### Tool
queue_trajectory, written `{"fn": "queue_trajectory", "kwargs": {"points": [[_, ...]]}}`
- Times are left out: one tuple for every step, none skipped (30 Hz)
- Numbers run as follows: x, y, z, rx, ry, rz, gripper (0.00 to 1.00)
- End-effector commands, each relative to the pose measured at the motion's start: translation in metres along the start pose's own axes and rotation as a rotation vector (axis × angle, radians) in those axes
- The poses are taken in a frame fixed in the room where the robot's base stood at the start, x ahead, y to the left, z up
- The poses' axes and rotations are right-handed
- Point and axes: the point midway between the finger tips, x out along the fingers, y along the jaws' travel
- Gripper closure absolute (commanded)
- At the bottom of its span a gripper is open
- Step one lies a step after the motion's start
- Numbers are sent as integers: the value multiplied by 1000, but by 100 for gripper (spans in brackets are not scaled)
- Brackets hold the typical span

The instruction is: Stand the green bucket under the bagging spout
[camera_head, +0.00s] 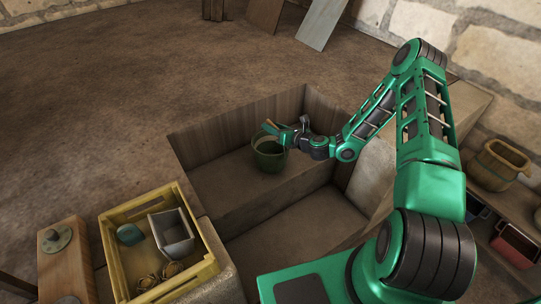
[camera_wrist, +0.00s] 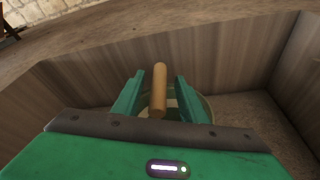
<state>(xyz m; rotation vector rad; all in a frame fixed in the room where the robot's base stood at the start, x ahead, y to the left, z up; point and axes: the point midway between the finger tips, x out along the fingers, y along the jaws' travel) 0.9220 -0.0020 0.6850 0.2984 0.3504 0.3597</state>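The green bucket (camera_head: 268,158) stands upright on the floor of a sunken wooden-walled bay in the head view. Its rim (camera_wrist: 205,104) shows behind and below my fingers in the wrist view. A round wooden grip (camera_wrist: 159,88), apparently that of the bucket's handle, lies between my two fingers. My gripper (camera_head: 272,128) is at the bucket's top. In the wrist view my gripper (camera_wrist: 160,92) is open, with a gap on each side of the wooden grip. I cannot make out a bagging spout in either view.
A yellow crate (camera_head: 118,262) with a grey scoop-like box and small items stands at the lower left. A wooden board (camera_head: 62,275) is beside it. Bay walls (camera_head: 235,127) surround the bucket. Bay floor near the bucket is clear.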

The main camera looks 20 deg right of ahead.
Motion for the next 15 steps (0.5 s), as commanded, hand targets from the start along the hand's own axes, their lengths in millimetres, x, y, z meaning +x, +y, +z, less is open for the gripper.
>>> {"fn": "queue_trajectory", "kwargs": {"points": [[0,0,0,0,0,0,61],[0,0,0,0,0,0,61],[0,0,0,0,0,0,71],[0,0,0,0,0,0,78],[0,0,0,0,0,0,85],[0,0,0,0,0,0,95],[0,0,0,0,0,0,100],[0,0,0,0,0,0,100],[0,0,0,0,0,0,100],[0,0,0,0,0,0,100],[0,0,0,0,0,0,100],[0,0,0,0,0,0,100],[0,0,0,0,0,0,100],[0,0,0,0,0,0,100],[0,0,0,0,0,0,100]]}}
